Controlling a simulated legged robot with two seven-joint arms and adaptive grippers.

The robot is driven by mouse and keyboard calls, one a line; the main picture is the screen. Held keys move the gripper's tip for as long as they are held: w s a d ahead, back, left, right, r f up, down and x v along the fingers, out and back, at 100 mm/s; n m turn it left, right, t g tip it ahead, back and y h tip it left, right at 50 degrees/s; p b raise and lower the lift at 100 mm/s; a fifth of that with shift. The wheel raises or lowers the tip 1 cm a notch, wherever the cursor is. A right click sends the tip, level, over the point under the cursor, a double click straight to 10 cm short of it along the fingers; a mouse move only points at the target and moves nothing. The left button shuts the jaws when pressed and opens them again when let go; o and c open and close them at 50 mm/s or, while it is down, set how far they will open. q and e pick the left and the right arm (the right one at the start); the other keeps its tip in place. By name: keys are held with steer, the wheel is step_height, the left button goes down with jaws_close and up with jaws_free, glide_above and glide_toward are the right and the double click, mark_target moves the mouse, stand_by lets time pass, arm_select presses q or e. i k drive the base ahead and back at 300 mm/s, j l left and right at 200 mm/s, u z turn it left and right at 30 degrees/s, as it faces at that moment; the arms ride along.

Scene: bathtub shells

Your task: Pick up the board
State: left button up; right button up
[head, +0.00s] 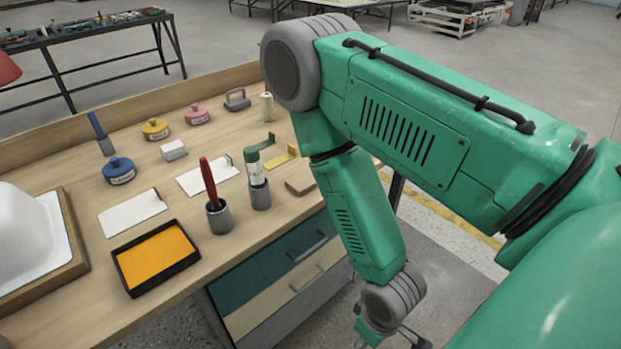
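A wooden board (72,235) lies on the workbench at the left edge of the head view. A white sheet and a white bathtub shell (22,232) rest on it, and the left part of both is cut off by the picture edge. My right arm reaches down past the bench's front right side. My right gripper (408,338) is at the bottom edge, low beside the drawers, far from the board. Its fingers are mostly cut off, so its opening is unclear. My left gripper is not in view.
On the workbench (105,265) stand an orange tray (155,257), white cards (132,212), two grey cups (219,216) with tools, coloured jars (118,170) and small blocks. Drawers (290,265) are below the front edge. A raised rim runs along the back.

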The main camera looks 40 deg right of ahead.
mark_target(311, 178)
steer(key=l+z, duration=1.2)
steer(key=i+j, duration=0.05)
steer(key=j, duration=0.05)
